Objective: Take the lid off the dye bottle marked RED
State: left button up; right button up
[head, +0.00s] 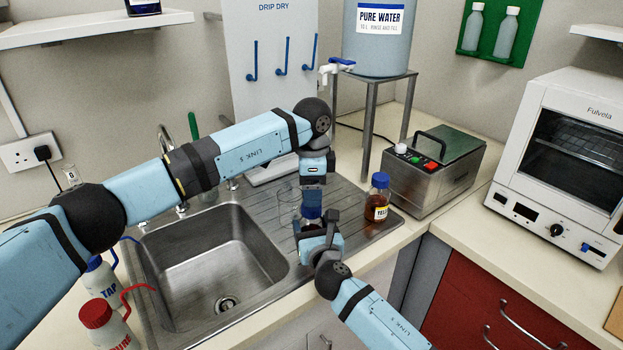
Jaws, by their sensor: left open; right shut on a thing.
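A small bottle with a blue lid (311,211) stands at the drainboard. Its label is hidden by my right gripper, so I cannot read its marking. My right gripper (319,228) is shut on this bottle from the front. My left gripper (312,190) is open and points down just above the blue lid. I cannot tell whether its fingers touch the lid.
A clear glass vessel (287,194) stands close on the left of the held bottle. The sink basin (205,262) lies left. A metal bath with a green lid (437,170) and a white oven (560,150) stand right. Wash bottles (105,322) stand front left.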

pick_arm(q)
jog(key=m, duration=0.4)
jog(key=shift+r, duration=0.25)
jog(key=m, duration=0.6)
jog(key=shift+r+m, duration=0.25)
jog(key=shift+m, duration=0.15)
jog(key=m, duration=0.4)
jog(key=shift+r, duration=0.15)
jog(key=m, duration=0.4)
jog(key=shift+r+m, duration=0.2)
jog(key=shift+m, duration=0.2)
jog(key=m, duration=0.4)
jog(key=shift+r, duration=0.15)
jog(key=m, duration=0.4)
jog(key=shift+r, duration=0.15)
jog(key=m, duration=0.4)
jog(key=shift+r+m, duration=0.2)
jog(key=shift+m, duration=0.1)
jog(key=m, duration=0.5)
jog(key=shift+r, duration=0.15)
jog(key=shift+m, duration=0.4)
jog(key=shift+f, duration=0.3)
notch_tip(320, 180, down, 7)
jog(key=shift+f, duration=0.2)
jog(key=shift+c, duration=0.4)
